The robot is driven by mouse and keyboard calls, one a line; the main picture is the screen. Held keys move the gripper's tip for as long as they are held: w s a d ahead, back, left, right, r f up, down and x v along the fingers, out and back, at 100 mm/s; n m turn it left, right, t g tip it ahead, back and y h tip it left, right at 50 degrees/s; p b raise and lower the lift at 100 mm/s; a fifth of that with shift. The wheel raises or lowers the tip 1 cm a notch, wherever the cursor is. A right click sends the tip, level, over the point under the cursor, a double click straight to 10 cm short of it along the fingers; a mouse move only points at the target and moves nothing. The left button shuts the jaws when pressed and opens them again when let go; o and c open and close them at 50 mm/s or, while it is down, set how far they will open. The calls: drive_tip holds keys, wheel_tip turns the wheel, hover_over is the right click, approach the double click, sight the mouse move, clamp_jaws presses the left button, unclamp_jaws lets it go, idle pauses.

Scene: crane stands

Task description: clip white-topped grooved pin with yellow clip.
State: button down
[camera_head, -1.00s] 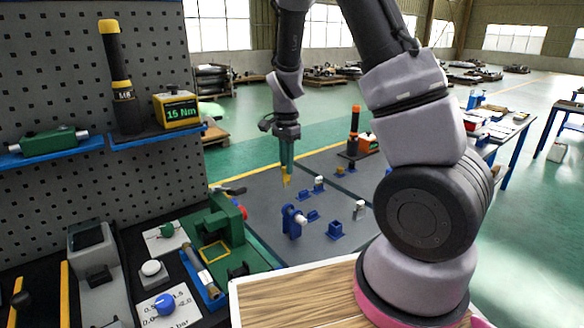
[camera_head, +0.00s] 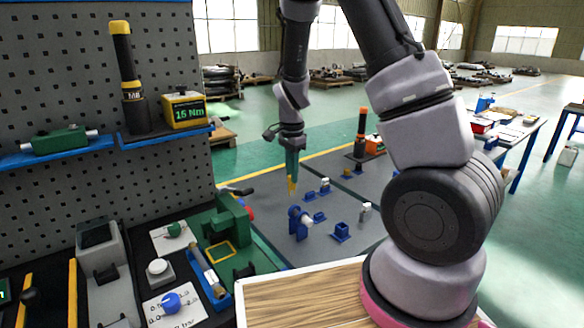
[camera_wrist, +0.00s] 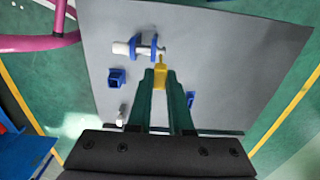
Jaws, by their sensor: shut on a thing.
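My gripper (camera_head: 291,168) has long green fingers and is shut on the yellow clip (camera_wrist: 160,77). The clip sticks out beyond the fingertips and also shows below them in the head view (camera_head: 292,187). In the wrist view a pin (camera_wrist: 121,48) with a white end lies sideways through a blue stand (camera_wrist: 153,46). The clip's tip is close to the pin's metal end. I cannot tell whether they touch. In the head view the blue stand (camera_head: 296,222) is below the clip, with a white end (camera_head: 306,219) at its right.
An empty-looking blue square socket (camera_head: 341,232) and a small white-topped piece (camera_head: 365,209) stand on the grey mat (camera_head: 270,200). The socket also shows in the wrist view (camera_wrist: 116,78). Another white-topped piece (camera_head: 325,184) stands farther back. A green fixture (camera_head: 229,222) is at the left.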

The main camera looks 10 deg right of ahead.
drive_tip(key=shift+f, duration=1.5)
drive_tip(key=shift+f, duration=1.8)
drive_tip(key=c, duration=0.8)
unclamp_jaws()
drive_tip(key=shift+o, duration=0.2)
drive_tip(key=shift+r, duration=2.55)
wheel_tip(320, 180, up, 11)
wheel_tip(320, 180, up, 14)
drive_tip(key=n+t+y, duration=0.3)
drive_tip(key=n, duration=0.1)
hover_over(292, 188)
drive_tip(key=s+d, duration=0.4)
drive_tip(key=s, duration=0.4)
drive_tip(key=s+d+r+n+t+h, duration=0.1)
drive_tip(key=s+d+r+n+t, duration=0.1)
drive_tip(key=s+r+n+t, duration=0.2)
drive_tip(key=s+r+n, duration=0.1)
drive_tip(key=s+r, duration=0.2)
drive_tip(key=s, duration=0.4)
drive_tip(key=shift+s+r, duration=0.2)
drive_tip(key=shift+s, duration=0.2)
